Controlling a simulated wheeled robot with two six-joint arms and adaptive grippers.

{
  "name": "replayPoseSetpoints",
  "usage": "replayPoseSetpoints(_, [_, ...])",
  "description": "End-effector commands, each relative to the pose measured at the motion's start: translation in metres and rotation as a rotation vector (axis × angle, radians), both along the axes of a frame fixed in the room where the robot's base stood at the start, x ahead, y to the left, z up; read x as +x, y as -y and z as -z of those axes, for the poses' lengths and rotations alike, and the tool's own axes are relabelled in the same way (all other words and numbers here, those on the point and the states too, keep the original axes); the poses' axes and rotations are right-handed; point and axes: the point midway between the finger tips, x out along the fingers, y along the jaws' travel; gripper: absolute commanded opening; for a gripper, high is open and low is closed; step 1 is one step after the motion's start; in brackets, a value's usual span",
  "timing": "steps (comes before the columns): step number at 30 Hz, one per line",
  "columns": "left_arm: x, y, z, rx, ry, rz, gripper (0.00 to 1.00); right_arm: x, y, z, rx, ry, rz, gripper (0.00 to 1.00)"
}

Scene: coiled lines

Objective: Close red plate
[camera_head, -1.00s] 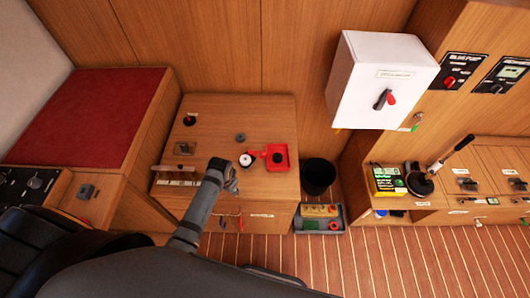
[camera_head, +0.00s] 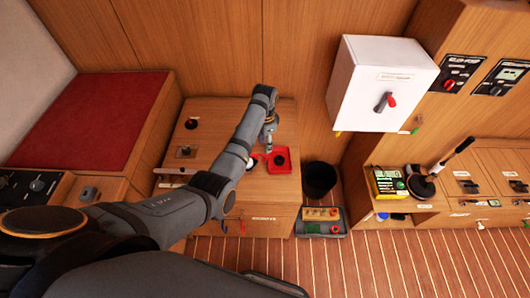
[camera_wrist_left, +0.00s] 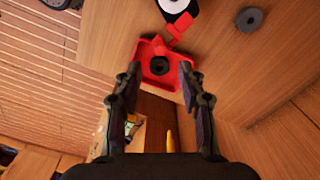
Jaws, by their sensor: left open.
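The red plate (camera_head: 280,170) is a small square tray-like piece with a black round centre, lying on the wooden counter top. It also shows in the left wrist view (camera_wrist_left: 149,54), ahead of the fingers. A red tab (camera_wrist_left: 181,24) joins it toward a white round piece (camera_wrist_left: 173,5) on a black base. My left gripper (camera_head: 268,150) is over the counter at the plate's left side. In the left wrist view its two fingers (camera_wrist_left: 160,82) are apart with nothing between them, framing the plate. Contact cannot be told. My right gripper is not in view.
A grey ring (camera_wrist_left: 249,19) lies on the counter. A black bin (camera_head: 319,178) and a grey tray (camera_head: 330,233) stand right of the counter. A white box (camera_head: 365,75) with a red-tipped handle hangs on the wall at the upper right.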

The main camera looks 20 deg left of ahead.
Motion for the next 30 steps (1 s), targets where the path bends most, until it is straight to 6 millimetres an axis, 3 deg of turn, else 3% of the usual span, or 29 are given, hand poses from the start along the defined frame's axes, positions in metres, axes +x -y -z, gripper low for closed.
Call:
replayPoseSetpoints(3, [0.0, 0.0, 0.026, 0.001, -0.002, 0.0, 0.4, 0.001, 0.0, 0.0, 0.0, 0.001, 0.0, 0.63])
replayPoseSetpoints(9, [0.0, 0.0, 0.058, 0.001, 0.001, -0.001, 0.4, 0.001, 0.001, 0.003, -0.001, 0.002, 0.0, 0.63])
replayPoseSetpoints(20, [0.0, 0.0, 0.066, 0.0, 0.003, -0.001, 0.4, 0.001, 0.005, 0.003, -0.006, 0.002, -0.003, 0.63])
replayPoseSetpoints(30, [0.0, 0.0, 0.066, 0.0, 0.003, -0.001, 0.0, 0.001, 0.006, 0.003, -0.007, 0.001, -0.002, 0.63])
